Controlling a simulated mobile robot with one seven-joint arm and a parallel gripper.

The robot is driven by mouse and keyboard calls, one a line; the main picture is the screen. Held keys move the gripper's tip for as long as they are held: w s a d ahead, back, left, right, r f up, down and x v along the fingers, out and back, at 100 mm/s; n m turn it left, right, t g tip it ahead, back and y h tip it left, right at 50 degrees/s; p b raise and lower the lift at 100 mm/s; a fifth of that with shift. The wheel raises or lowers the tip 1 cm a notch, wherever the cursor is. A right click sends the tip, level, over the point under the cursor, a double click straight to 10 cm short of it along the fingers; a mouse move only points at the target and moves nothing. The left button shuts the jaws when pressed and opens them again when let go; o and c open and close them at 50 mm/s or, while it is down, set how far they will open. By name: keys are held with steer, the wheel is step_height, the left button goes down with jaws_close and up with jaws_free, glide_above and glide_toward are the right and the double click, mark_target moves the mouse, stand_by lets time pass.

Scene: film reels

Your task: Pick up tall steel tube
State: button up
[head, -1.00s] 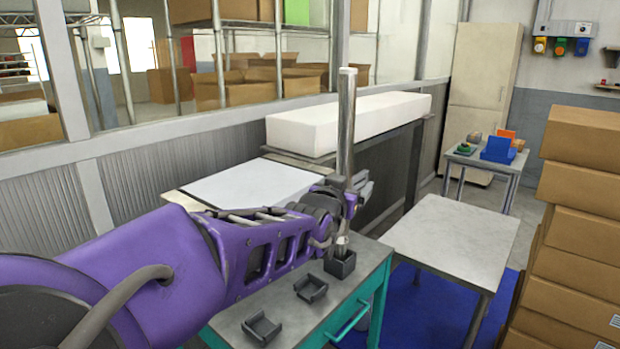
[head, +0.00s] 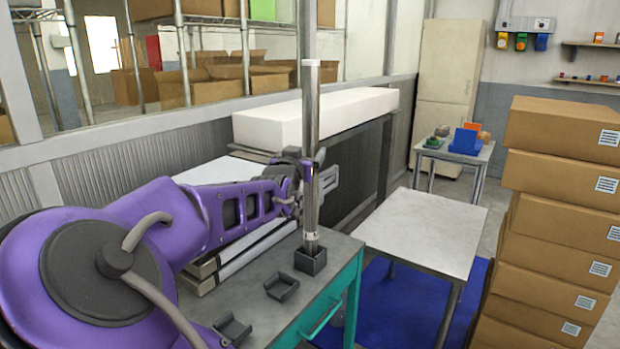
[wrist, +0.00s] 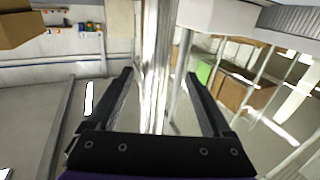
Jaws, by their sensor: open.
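The tall steel tube (head: 311,140) stands upright with its foot in a dark square socket (head: 310,263) on the teal-framed workbench (head: 265,312). My gripper (head: 325,180) is level with the tube's middle, at the end of my purple arm, and is partly hidden behind the tube. In the wrist view my gripper (wrist: 158,76) is open, one finger on each side of the shiny tube (wrist: 156,50). Gaps show between the tube and both fingers. I cannot tell how deep the tube sits between them.
Two dark cradles, one nearer the middle (head: 282,287) and one at the front (head: 233,330), lie on the bench. A bare grey table (head: 425,225) stands to the right. Stacked cardboard boxes (head: 555,215) rise at far right. A long white block (head: 315,115) lies behind the tube.

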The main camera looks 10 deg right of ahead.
steer(key=shift+x, duration=0.9)
steer(key=x, duration=0.3)
steer(key=shift+w+d, duration=0.15)
steer(key=shift+d, duration=0.4)
steer(key=shift+w+d, duration=0.25)
steer(key=shift+w, duration=0.45)
jaws_close()
steer(key=shift+r, duration=0.1)
